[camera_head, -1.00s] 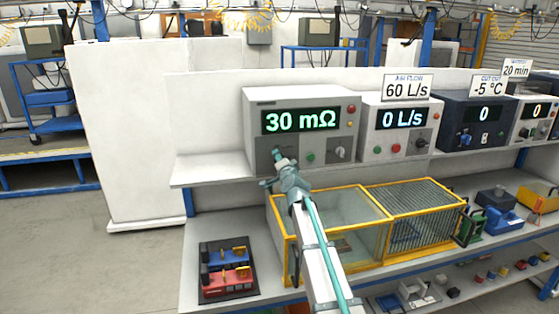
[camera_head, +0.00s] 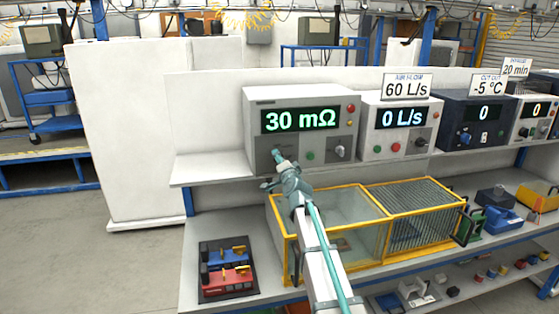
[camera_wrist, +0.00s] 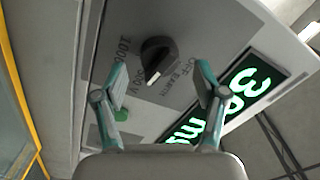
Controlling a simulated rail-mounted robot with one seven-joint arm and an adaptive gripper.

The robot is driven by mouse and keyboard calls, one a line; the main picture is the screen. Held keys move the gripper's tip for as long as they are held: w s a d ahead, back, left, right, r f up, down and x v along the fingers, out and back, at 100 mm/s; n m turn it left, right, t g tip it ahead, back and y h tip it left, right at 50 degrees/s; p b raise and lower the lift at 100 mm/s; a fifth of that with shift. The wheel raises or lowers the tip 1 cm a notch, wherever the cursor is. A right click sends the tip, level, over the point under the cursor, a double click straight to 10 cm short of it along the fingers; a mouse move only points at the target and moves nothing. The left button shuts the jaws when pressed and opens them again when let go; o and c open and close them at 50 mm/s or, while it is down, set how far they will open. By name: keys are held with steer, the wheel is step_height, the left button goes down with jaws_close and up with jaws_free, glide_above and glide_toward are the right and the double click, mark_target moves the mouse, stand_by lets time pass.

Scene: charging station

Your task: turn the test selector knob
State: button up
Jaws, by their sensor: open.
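The selector knob (camera_wrist: 158,58) shows in the wrist view as a dark round knob with a pale pointer line. It sits on the grey front panel of the meter (camera_head: 256,94), with printing around it including "OFF" and "EARTH". My gripper (camera_wrist: 162,72) is open, with one teal finger on each side of the knob in the picture and gaps between. I cannot tell how deep the tips reach. In the head view my gripper (camera_head: 275,160) is at the panel's lower left and hides the knob. The meter's display (camera_head: 300,120) reads 30 mΩ.
A green button (camera_head: 310,155) and another knob (camera_head: 340,152) sit to the right on the same panel. A yellow-framed clear box (camera_head: 330,203) stands on the shelf below my gripper. Other instruments, including one reading 0 L/s (camera_head: 401,118), stand to the right.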

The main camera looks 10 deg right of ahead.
steer(key=s, duration=0.9)
steer(key=shift+s+d, duration=0.25)
steer(key=shift+d, duration=0.1)
